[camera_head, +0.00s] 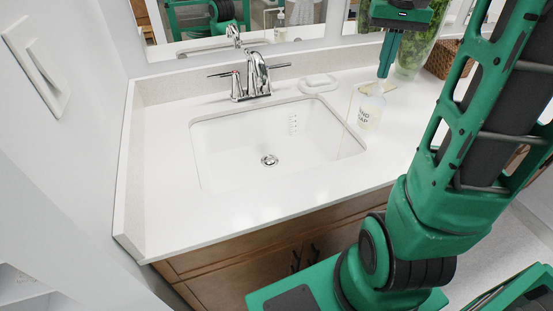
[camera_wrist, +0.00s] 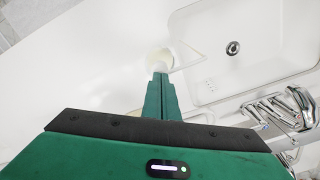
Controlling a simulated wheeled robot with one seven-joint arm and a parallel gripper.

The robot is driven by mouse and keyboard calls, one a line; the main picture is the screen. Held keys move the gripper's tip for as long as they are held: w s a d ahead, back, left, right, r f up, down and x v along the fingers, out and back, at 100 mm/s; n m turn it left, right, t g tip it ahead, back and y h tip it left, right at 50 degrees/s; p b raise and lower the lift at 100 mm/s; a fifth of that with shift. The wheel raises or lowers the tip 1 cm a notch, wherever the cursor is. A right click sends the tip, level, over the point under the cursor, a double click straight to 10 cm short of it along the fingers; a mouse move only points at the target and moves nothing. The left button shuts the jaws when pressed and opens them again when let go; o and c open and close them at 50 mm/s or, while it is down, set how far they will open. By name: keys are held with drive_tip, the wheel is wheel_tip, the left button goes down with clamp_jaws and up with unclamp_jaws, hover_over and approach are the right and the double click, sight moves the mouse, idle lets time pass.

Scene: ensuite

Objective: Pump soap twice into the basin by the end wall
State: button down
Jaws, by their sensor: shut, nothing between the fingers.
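The white soap bottle (camera_head: 370,110), lettered as hand soap, stands upright on the counter just right of the basin (camera_head: 215,150). My gripper (camera_head: 383,76) is shut and empty, pointing down over the bottle's top. In the wrist view the shut fingertips (camera_wrist: 160,76) meet or overlap the white top of the bottle (camera_wrist: 159,56). The pump head is mostly hidden, so I cannot tell whether they touch or press it. A thin, pale yellowish outline runs from the bottle towards the basin (camera_wrist: 255,75); I cannot tell what it is.
A chrome faucet (camera_head: 252,78) stands behind the basin, with a white soap dish (camera_head: 320,83) to its right. A green vase (camera_head: 412,50) and a woven basket (camera_head: 440,60) stand at the back right. The counter left of the basin (camera_head: 160,150) is clear, up to the end wall.

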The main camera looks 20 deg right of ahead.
drive_tip(key=shift+f, duration=0.4)
drive_tip(key=shift+r, duration=1.25)
wheel_tip(320, 180, up, 6)
idle(0.6)
idle(0.4)
